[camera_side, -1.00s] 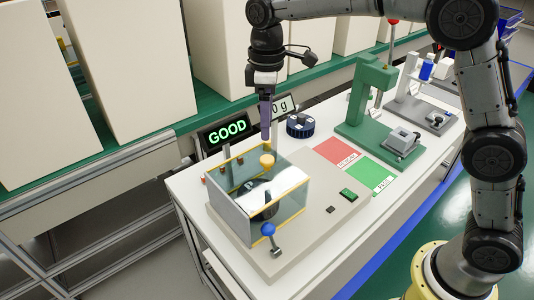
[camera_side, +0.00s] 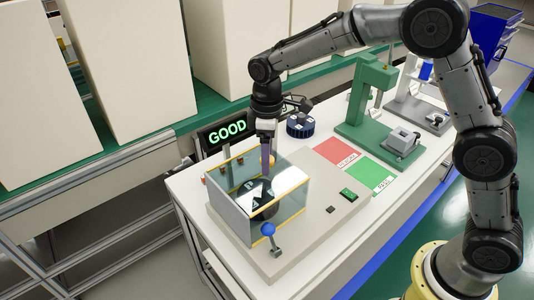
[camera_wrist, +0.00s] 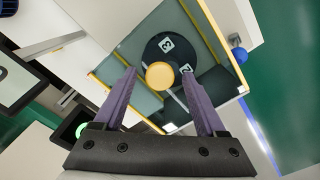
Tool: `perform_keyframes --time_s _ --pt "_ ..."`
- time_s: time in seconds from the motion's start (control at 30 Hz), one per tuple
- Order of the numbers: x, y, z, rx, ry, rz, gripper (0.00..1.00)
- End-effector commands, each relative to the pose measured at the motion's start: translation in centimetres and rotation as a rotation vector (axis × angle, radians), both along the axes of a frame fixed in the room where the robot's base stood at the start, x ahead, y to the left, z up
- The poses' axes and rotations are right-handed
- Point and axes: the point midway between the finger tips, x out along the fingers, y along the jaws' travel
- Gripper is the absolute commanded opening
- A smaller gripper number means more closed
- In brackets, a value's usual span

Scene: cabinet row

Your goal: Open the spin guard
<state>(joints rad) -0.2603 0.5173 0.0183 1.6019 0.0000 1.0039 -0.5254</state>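The spin guard (camera_side: 237,218) is a clear box with yellow edges on the grey machine base, and it shows in the wrist view (camera_wrist: 208,28). Inside is a dark round rotor with numbered white labels (camera_wrist: 167,44). A lever with a blue ball (camera_side: 268,229) stands at the box's front. My gripper (camera_side: 265,174) points down over the box. Its purple fingers are open, one on each side of the knob in the wrist view; contact is unclear.
A display reading GOOD (camera_side: 226,132) stands behind the box. A dark blue round part (camera_side: 300,125) lies to its right. Red (camera_side: 337,152) and green (camera_side: 370,175) pads and a green press (camera_side: 365,105) are further right. A green button (camera_side: 348,195) is on the base.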

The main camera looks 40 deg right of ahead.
Motion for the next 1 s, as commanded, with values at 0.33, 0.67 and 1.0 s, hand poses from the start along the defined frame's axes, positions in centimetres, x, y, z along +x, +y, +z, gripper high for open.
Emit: perform_keyframes --time_s 0.33,0.67,1.0 --pt "0.0 0.0 0.04 0.0 0.0 0.0 0.1" --pt "-0.01 0.01 0.06 0.0 0.0 0.0 0.0" --pt "-0.02 0.02 0.08 0.001 0.001 0.0 0.0"
